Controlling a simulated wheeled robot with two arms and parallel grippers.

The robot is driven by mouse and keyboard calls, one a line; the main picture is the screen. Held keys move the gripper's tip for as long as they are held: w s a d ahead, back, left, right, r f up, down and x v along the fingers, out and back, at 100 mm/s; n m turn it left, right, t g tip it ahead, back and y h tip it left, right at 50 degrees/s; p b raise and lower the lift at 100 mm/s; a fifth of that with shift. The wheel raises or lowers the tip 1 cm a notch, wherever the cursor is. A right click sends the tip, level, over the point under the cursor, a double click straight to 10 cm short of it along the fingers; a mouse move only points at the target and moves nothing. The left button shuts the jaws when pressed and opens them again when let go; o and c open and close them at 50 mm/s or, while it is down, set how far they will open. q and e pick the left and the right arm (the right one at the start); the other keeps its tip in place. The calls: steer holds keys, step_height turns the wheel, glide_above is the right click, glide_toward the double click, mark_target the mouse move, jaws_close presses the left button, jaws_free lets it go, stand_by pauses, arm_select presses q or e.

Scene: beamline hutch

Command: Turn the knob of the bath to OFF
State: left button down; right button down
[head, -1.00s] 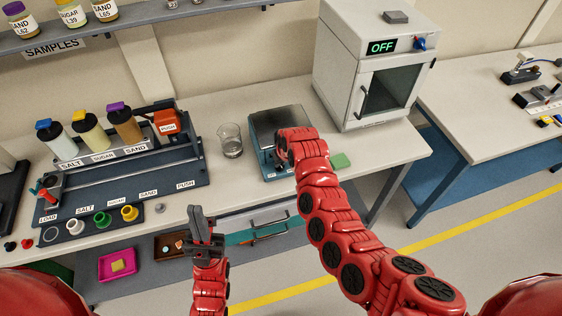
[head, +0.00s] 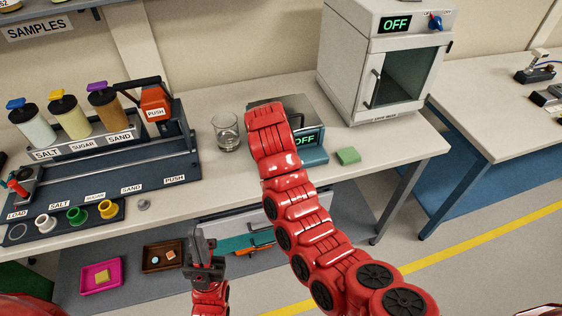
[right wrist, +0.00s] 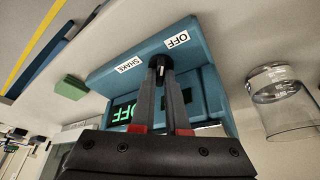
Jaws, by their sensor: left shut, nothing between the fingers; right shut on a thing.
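The bath (head: 312,157) is a blue box with a metal top on the bench, partly hidden by my right arm. Its lit green display (head: 305,139) reads OFF. In the right wrist view, the bath's front (right wrist: 200,50) carries the labels SHAKE and OFF, with the dark knob (right wrist: 160,61) between them. My right gripper (right wrist: 161,72) is shut on the knob; its fingers hide much of it, and I cannot tell its pointer's direction. In the head view that gripper is hidden behind my arm. My left gripper (head: 201,240) is shut and empty, low in front of the bench.
A glass beaker (head: 227,132) stands left of the bath. A green block (head: 348,156) lies to its right. A white oven (head: 352,65), also showing OFF, stands behind to the right. A dispenser rack (head: 100,160) fills the bench's left side. Trays sit below.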

steer(key=shift+m+b, duration=0.3)
steer(key=shift+b, duration=0.05)
stand_by(0.3)
steer(key=c, duration=1.2)
jaws_free()
steer(key=shift+f, duration=0.1)
steer(key=shift+s+a+r, duration=0.1)
steer(key=shift+a+r, duration=0.05)
steer(key=shift+r, duration=0.3)
steer(key=shift+b+v, duration=0.4)
steer(key=shift+v, duration=0.35)
steer(key=p+v, duration=0.9)
steer(key=v, duration=0.6)
steer(key=shift+p, duration=0.4)
